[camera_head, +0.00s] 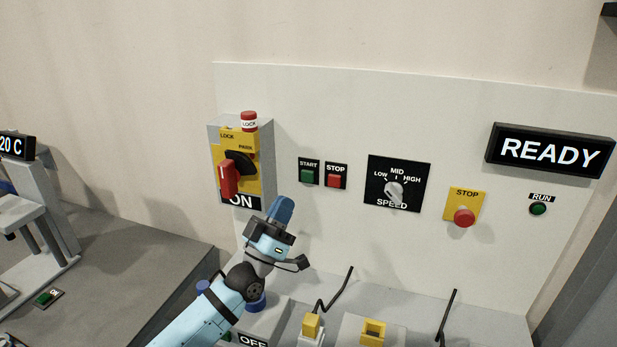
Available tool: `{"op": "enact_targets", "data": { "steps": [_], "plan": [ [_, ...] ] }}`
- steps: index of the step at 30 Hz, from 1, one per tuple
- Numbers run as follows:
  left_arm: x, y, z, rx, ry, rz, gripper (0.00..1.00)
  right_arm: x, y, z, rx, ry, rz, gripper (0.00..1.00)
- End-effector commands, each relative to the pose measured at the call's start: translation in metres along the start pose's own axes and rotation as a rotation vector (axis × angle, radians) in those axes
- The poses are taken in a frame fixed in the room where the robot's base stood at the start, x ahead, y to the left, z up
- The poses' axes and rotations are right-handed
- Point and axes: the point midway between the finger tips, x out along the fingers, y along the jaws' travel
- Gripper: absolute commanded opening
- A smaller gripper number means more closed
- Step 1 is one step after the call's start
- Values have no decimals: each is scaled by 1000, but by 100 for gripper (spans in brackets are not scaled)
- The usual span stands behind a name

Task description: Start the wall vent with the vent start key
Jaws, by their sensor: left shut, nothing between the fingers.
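The green START key (307,176) sits on the pale wall panel (450,110), under a black START label. The red STOP key (334,181) is just right of it. My left gripper (284,203) is shut and empty, with its blue fingertips below and left of the START key in the picture. I see a gap between the fingertips and the key; the depth to the panel is hard to tell. The display (549,151) reads READY. The RUN lamp (538,209) looks dark green. My right gripper is not in view.
A yellow lock switch box (254,182) with a red handle stands left of the keys. A SPEED knob (394,192) and a red STOP mushroom button (464,217) are to the right. Yellow parts (373,331) and dark bent levers (335,292) rise from the ledge below.

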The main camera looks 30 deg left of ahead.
Motion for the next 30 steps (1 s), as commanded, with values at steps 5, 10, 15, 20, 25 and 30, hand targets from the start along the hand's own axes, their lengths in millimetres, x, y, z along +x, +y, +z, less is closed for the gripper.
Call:
{"op": "enact_targets", "data": {
  "steps": [5,10,15,20,25,30],
  "plan": [
    [0,0,0,1,-1,0,0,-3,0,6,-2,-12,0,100],
    [4,-3,4,1,0,1,0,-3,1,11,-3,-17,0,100],
    [16,-13,14,2,1,1,0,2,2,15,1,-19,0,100],
    [32,-25,26,3,1,1,0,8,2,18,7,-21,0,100],
    [48,-36,37,1,-1,1,0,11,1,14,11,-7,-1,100],
    [58,-42,43,2,-2,1,0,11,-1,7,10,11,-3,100]
  ]
}}
